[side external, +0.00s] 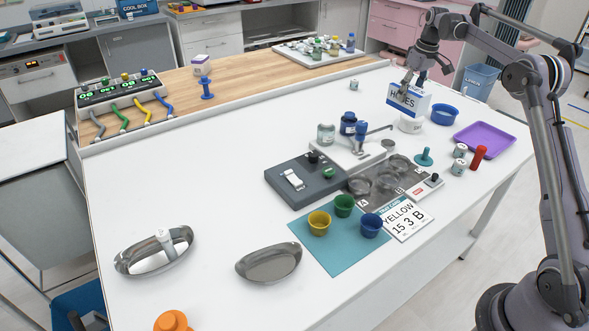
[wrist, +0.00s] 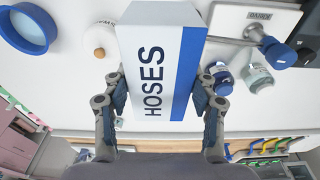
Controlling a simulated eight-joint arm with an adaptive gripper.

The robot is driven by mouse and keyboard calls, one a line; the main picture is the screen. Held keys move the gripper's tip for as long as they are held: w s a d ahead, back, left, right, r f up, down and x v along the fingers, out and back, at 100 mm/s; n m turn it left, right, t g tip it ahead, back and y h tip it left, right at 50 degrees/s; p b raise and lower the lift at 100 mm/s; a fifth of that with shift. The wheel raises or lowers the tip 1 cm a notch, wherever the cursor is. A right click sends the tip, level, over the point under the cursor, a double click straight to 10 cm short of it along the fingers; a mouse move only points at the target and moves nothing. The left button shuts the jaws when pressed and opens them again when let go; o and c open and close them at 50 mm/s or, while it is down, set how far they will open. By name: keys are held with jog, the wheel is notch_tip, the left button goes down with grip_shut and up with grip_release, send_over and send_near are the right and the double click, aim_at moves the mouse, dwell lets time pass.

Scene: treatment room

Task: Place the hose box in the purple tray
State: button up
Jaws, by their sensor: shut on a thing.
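The hose box (side external: 408,99) is white and blue with "HOSES" printed on it. My gripper (side external: 410,84) is shut on it, coming from above at the far right of the table. In the wrist view the box (wrist: 158,60) sits between the two fingers of my gripper (wrist: 162,92), one on each side. The box appears held above the table, in front of or over a white round jar (side external: 410,126); the exact gap cannot be told. The purple tray (side external: 485,139) lies empty at the table's right side, right of and nearer than the box. It is not seen in the wrist view.
A blue bowl (side external: 444,115) stands between the box and the tray. A teal stamp-like piece (side external: 424,157), small jars (side external: 459,151) and a red cylinder (side external: 478,158) stand near the tray's left side.

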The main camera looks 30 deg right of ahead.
jog(key=s+d+f, duration=0.3)
jog(key=s+d, duration=0.6)
jog(key=d, duration=0.5)
send_over(476, 147)
notch_tip(476, 147, down, 5)
jog(key=shift+w+f, duration=0.1)
jog(key=shift+f, duration=2.2)
jog(key=shift+f, duration=0.1)
jog(key=o, duration=1.2)
